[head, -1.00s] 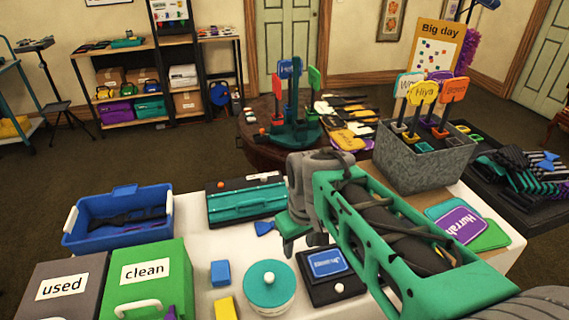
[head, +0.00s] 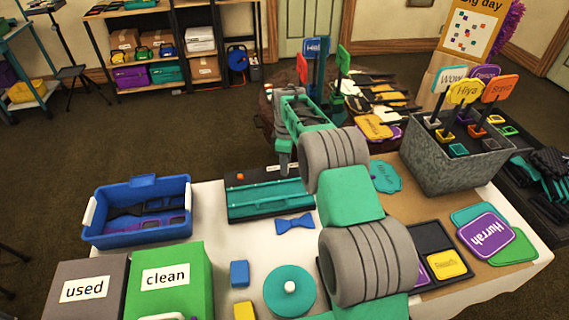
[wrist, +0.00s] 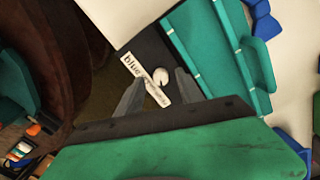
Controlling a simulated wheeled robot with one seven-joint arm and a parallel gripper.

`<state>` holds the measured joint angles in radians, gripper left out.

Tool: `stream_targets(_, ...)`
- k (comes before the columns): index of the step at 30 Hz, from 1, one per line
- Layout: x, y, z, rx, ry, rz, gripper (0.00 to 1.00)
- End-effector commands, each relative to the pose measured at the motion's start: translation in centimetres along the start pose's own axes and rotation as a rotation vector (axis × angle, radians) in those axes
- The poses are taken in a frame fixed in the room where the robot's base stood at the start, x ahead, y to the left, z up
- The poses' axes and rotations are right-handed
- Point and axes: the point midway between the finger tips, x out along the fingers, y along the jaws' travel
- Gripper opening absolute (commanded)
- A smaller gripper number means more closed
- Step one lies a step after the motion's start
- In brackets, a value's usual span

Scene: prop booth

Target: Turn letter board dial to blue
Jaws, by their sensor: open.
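The letter board (head: 268,203) is a teal ribbed panel in a black frame, lying near the back edge of the white table. An orange knob (head: 240,177) shows at its back left in the head view. In the wrist view, part of the board (wrist: 208,50) shows with a dark strip beside it. A white label (wrist: 147,80) reading "blue" and a further word I cannot read lies on the strip, with a round white knob (wrist: 160,76) beside it. My gripper (head: 284,160) is open over the board's back edge. Its fingers stand either side of the knob; contact is unclear.
A blue bow tie (head: 295,224), a blue block (head: 239,273) and a round teal box (head: 289,291) lie in front of the board. A blue crate (head: 140,220) stands left. A dark round table (wrist: 60,60) with props is behind. My arm hides the table's middle.

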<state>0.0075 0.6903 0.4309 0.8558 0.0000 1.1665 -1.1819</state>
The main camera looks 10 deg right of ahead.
Motion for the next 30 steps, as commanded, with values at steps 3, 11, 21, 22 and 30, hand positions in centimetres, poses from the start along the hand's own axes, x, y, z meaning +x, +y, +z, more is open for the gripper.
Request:
stream_targets(3, 1.05, -0.03, -0.11, -0.001, 0.000, 0.001, 0.44)
stream_targets(11, 1.32, -0.06, -0.24, -0.003, 0.001, 0.002, 0.44)
stream_targets(21, 1.30, -0.11, -0.35, -0.004, 0.001, 0.002, 0.16)
stream_targets(22, 1.30, -0.12, -0.35, -0.004, 0.001, 0.002, 0.14)
stream_targets(30, 1.29, -0.11, -0.33, -0.004, 0.001, 0.002, 0.00)
